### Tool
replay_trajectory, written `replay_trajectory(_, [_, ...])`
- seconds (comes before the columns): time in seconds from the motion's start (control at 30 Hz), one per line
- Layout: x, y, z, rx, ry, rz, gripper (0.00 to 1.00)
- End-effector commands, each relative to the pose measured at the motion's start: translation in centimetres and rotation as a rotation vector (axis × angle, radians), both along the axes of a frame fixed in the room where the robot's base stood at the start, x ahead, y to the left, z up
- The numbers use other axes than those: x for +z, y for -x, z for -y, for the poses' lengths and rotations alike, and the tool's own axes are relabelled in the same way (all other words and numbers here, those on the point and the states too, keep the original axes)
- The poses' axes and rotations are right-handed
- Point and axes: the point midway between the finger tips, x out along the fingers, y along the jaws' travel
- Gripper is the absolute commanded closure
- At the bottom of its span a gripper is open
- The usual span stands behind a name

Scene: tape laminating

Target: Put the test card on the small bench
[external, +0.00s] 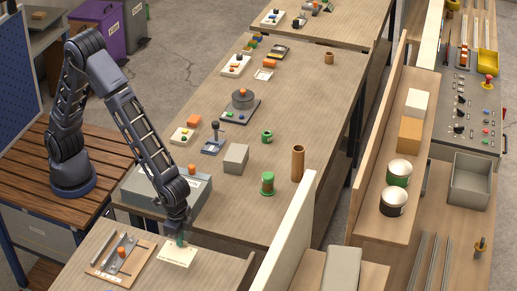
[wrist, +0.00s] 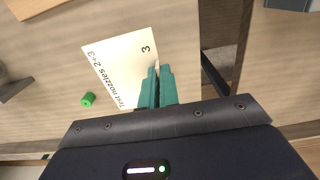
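The test card (wrist: 112,68) is a cream sheet printed "Test nozzles 2+3". In the external view the test card (external: 178,257) is at the near bench (external: 215,272), just below my gripper (external: 180,238). In the wrist view my gripper's teal fingers (wrist: 157,86) are close together at the card's edge, with a thin pale strip between them. They look shut on the card, and they hide one corner of it. I cannot tell whether the card rests on the bench or is slightly above it.
A wooden board with tools (external: 121,258) lies left of the card. A small green cylinder (wrist: 88,99) stands near the card in the wrist view. A grey box (external: 236,158) and a brown tube (external: 298,163) stand on the long bench behind. A pale upright panel (external: 287,235) is at the right.

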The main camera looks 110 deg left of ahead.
Motion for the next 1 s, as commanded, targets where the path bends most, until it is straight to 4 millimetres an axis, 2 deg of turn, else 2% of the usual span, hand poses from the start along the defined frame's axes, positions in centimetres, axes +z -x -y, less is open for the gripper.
replay_trajectory(0.1, [-1.3,0.0,0.0,0.000,0.000,-0.001,1.00])
replay_trajectory(0.37, [-2.9,0.0,0.0,0.000,-0.001,-0.001,1.00])
replay_trajectory(0.6, [-5.9,0.0,0.0,0.000,-0.001,0.000,1.00])
replay_trajectory(1.0, [-6.4,0.0,0.0,0.000,0.000,0.000,1.00])
